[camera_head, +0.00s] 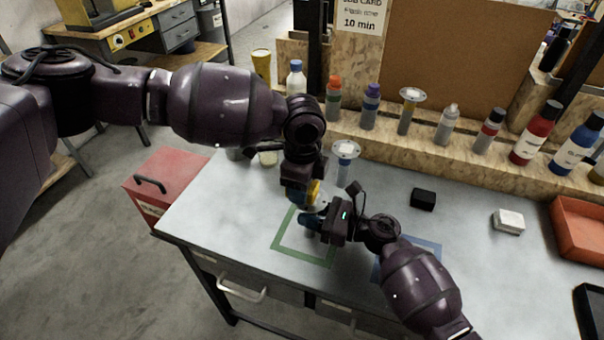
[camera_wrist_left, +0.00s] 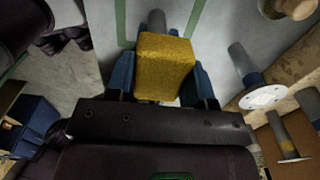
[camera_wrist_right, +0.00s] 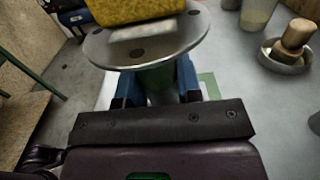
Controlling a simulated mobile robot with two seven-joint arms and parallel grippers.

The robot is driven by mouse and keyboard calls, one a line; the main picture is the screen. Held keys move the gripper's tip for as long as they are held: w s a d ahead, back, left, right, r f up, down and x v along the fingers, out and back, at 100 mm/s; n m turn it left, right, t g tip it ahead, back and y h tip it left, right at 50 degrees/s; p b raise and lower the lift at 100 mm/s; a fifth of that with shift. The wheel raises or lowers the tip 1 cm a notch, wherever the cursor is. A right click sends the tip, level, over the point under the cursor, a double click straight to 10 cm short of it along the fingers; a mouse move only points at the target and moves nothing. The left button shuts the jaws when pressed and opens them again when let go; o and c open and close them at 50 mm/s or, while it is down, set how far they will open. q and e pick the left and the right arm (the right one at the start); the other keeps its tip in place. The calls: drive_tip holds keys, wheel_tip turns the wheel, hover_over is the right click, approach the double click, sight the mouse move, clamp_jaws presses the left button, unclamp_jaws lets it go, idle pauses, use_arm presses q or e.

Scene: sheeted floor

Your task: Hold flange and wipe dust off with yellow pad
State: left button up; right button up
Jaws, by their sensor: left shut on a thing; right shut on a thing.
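My left gripper (camera_head: 307,200) is shut on the yellow pad (camera_head: 314,191), which sits between its blue fingers in the left wrist view (camera_wrist_left: 165,68). My right gripper (camera_head: 318,221) is shut on the stem of the flange (camera_wrist_right: 150,42), a round metal disc with holes. In the head view the flange is mostly hidden by the grippers. In the right wrist view the pad (camera_wrist_right: 125,9) is over the disc's far part; I cannot tell whether they touch. No dust can be made out. Both grippers are above the green outlined square (camera_head: 290,257).
Another flange (camera_head: 346,150) stands upright behind the grippers. A black block (camera_head: 423,199), a white block (camera_head: 508,221) and a red bin (camera_head: 578,232) are to the right. Several bottles line the wooden shelf. A wooden-handled item (camera_wrist_right: 297,36) sits in a dish.

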sight(321, 201)
use_arm(q)
drive_tip(key=shift+s+d+f, duration=0.1)
drive_tip(key=shift+s+d, duration=0.15)
drive_tip(key=shift+d, duration=0.4)
drive_tip(key=shift+s+d+f, duration=0.1)
drive_tip(key=shift+s+d, duration=0.1)
drive_tip(key=shift+d, duration=0.5)
drive_tip(key=shift+s+d+f, duration=0.1)
drive_tip(key=shift+s+d, duration=0.15)
drive_tip(key=shift+d, duration=0.4)
drive_tip(key=shift+c, duration=0.3)
drive_tip(key=shift+w+a+r, duration=0.1)
drive_tip(key=shift+w+a, duration=0.15)
drive_tip(key=shift+a, duration=0.45)
drive_tip(key=shift+w+a, duration=0.2)
drive_tip(key=shift+a, duration=0.45)
drive_tip(key=shift+w+a+r, duration=0.1)
drive_tip(key=shift+w+a, duration=0.15)
drive_tip(key=shift+a, duration=0.45)
drive_tip(key=shift+r, duration=3.95)
drive_tip(key=shift+s+d+f, duration=0.1)
drive_tip(key=shift+d+f, duration=0.05)
